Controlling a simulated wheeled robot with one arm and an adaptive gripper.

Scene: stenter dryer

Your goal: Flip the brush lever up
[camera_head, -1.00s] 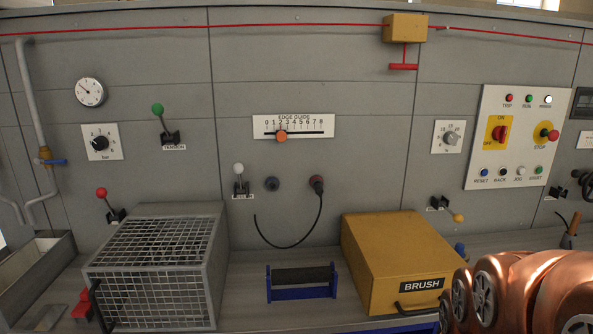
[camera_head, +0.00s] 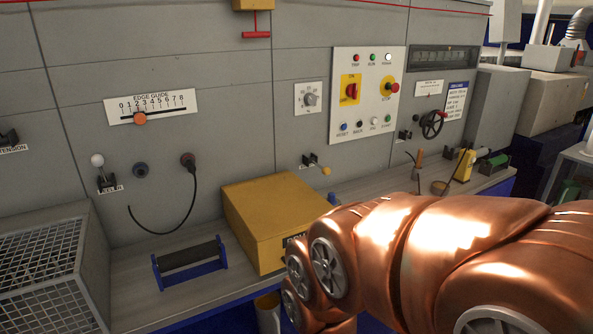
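A small lever with a yellow knob (camera_head: 326,171) sits on the grey panel above the yellow box, with its knob hanging down to the right of its black bracket. A small label beside it is too small to read. The yellow box (camera_head: 268,203) below it stands on the bench; its front label is mostly hidden behind my arm. My copper arm fills the lower right. My gripper is not in view.
A white-knobbed lever (camera_head: 97,161) and a hanging black cable (camera_head: 163,234) are at left. A control panel (camera_head: 364,94) is above right, with a black handwheel (camera_head: 432,124) beyond. A blue-framed roller (camera_head: 189,262) and mesh cage (camera_head: 45,275) occupy the bench.

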